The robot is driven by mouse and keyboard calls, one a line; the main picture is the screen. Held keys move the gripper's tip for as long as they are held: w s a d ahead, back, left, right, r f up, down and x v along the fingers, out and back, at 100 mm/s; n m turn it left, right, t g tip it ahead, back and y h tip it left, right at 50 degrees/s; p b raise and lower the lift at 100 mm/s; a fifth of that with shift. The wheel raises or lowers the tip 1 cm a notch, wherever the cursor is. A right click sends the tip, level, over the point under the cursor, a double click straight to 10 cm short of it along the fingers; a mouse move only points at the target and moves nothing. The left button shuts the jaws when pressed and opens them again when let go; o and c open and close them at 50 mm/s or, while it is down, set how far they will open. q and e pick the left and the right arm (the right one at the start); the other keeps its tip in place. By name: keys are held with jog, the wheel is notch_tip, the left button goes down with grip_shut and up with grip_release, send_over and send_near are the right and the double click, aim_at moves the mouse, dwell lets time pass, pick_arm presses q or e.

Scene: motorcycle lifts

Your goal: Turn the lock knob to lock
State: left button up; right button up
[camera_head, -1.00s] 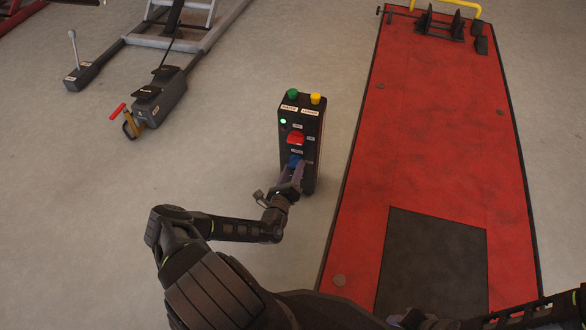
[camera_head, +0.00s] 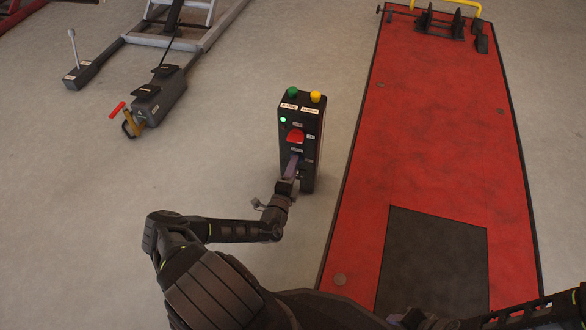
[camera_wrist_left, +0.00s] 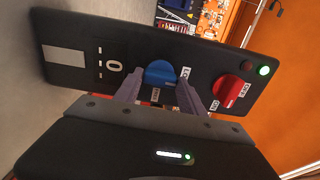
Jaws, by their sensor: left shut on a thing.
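The black control box (camera_head: 303,130) stands upright on the floor left of the red lift. In the left wrist view its front panel (camera_wrist_left: 100,50) fills the upper part, with the blue knob (camera_wrist_left: 160,73) near the middle. My left gripper (camera_wrist_left: 160,82) has one finger on each side of the blue knob and is shut on it. In the head view my left gripper (camera_head: 292,168) reaches the lower front of the box and hides the blue knob. The red knob (camera_head: 296,136) sits above it; it also shows in the left wrist view (camera_wrist_left: 228,90).
A green button (camera_head: 292,92) and a yellow button (camera_head: 315,96) top the box, and a green lamp (camera_head: 283,120) is lit. The red lift platform (camera_head: 430,150) lies close on the right. A grey lift unit (camera_head: 158,95) is at the upper left. Bare floor lies between.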

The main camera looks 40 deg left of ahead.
dwell(0.3)
pick_arm(q)
jog(key=o, duration=1.4)
jog(key=shift+c, duration=0.2)
jog(key=p+v, duration=0.2)
jog(key=v, duration=0.5)
jog(key=shift+s+d+p, duration=0.15)
jog(key=shift+s+p, duration=0.2)
jog(key=shift+s, duration=0.05)
